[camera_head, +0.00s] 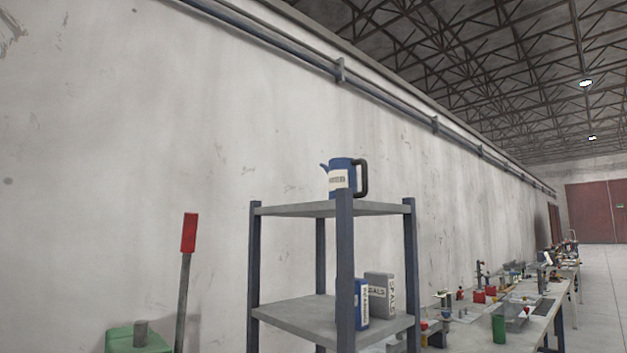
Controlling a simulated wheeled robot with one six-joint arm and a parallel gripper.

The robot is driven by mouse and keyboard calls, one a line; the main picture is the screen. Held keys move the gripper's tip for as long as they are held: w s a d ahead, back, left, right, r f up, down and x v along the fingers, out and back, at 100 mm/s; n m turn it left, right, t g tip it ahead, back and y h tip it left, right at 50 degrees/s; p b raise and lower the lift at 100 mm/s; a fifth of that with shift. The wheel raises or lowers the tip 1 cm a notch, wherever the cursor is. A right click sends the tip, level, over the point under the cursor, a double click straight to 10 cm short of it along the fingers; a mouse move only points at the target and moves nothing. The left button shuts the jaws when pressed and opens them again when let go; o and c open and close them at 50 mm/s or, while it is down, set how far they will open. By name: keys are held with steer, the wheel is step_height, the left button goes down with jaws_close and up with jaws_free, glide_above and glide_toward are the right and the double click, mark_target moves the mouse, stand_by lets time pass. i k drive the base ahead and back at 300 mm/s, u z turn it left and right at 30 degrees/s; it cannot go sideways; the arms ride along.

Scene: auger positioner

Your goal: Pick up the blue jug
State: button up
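The blue jug (341,165) stands upright on the top shelf of a grey rack with dark blue posts (283,209). It has a pale label on its front, a spout pointing left and a dark handle on its right side. A front post of the rack hides part of its lower body. My gripper is not in view.
A red-handled lever (188,234) and a green object (139,340) are at lower left. A cluttered workbench (532,323) runs along the wall at right; open floor (600,285) lies beyond.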

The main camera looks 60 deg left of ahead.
mark_target(342, 171)
steer(key=k, duration=0.45)
steer(key=u, duration=1.05)
steer(key=i, duration=0.45)
